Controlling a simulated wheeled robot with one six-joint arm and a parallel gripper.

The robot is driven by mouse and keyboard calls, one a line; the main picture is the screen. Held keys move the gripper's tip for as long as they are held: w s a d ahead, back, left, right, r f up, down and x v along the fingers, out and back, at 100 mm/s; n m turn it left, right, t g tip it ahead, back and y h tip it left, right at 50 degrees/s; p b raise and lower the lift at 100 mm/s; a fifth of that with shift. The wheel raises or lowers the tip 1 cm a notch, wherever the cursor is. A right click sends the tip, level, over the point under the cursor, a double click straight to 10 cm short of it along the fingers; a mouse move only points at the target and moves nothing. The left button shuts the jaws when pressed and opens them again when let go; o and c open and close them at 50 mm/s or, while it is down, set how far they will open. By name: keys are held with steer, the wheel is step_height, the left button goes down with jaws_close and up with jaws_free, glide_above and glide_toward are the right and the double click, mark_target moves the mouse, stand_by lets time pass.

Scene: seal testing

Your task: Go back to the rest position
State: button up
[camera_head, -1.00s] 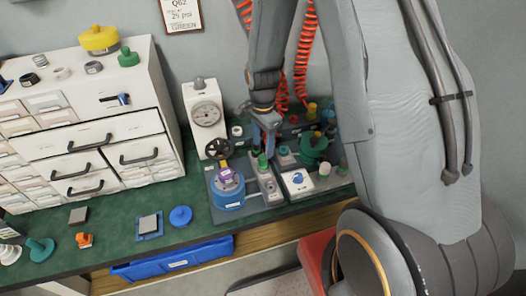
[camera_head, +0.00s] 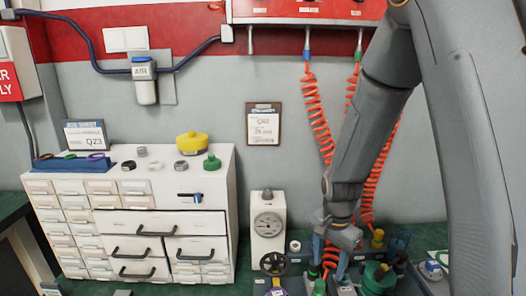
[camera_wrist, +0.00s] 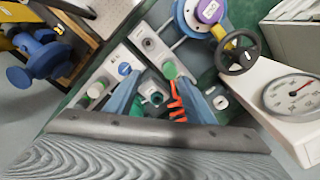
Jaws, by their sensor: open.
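My gripper (camera_head: 328,272) points down over the back of the green bench, right of the white gauge unit (camera_head: 268,224). In the wrist view my gripper (camera_wrist: 163,84) shows two blue-grey fingers spread apart with no object held between them. Grey fixture blocks with a green knob (camera_wrist: 170,70) and a small green-ringed port (camera_wrist: 156,97) lie beyond the fingers. An orange coiled hose (camera_wrist: 178,106) shows between them near the right finger. Whether it touches the finger I cannot tell.
The black handwheel (camera_wrist: 238,54) and dial gauge (camera_wrist: 292,94) are to the right in the wrist view. A white drawer cabinet (camera_head: 222,210) stands left of the gauge unit. Orange coiled hoses (camera_head: 318,115) hang behind my arm. A clipboard (camera_head: 264,124) hangs on the wall.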

steer(key=s+r+n, duration=0.9)
steer(key=s+n, duration=0.1)
steer(key=s, duration=0.3)
steer(key=shift+t, duration=0.3)
